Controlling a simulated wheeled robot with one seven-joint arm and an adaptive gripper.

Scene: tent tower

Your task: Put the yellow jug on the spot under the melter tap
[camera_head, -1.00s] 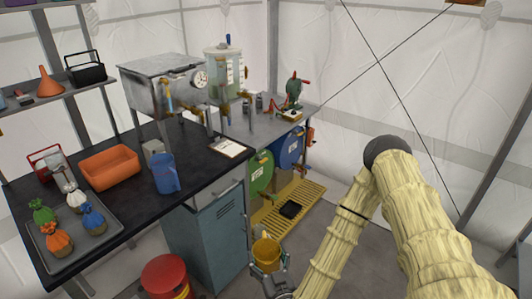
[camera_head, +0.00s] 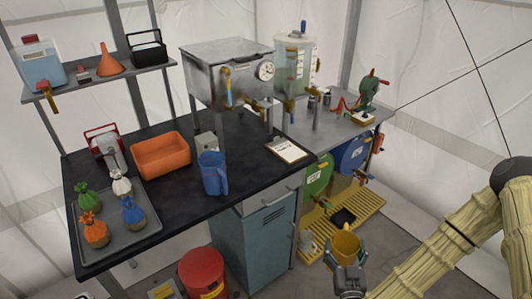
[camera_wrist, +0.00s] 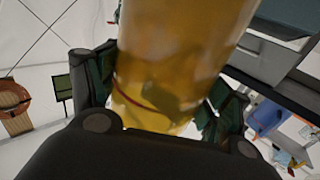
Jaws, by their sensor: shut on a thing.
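The yellow jug (camera_head: 346,244) is held upright by my gripper (camera_head: 347,266), low in front of the bench and right of the blue-grey cabinet. In the wrist view the jug (camera_wrist: 175,60) fills the middle between the green-padded fingers, which are shut on it. The melter, a grey metal box (camera_head: 228,68) with a round dial, stands on legs at the back of the black bench. A tap (camera_head: 227,86) with a brass-coloured body shows on its front. The spot under the tap cannot be made out clearly. A clear tank (camera_head: 296,65) with its own tap stands to the right.
A blue jug (camera_head: 213,174), orange bin (camera_head: 161,155), clipboard (camera_head: 285,150) and tray (camera_head: 140,238) of several tied bags sit on the black bench (camera_head: 190,205). A red drum (camera_head: 202,271) stands on the floor in front. A yellow grate (camera_head: 360,213) lies at right.

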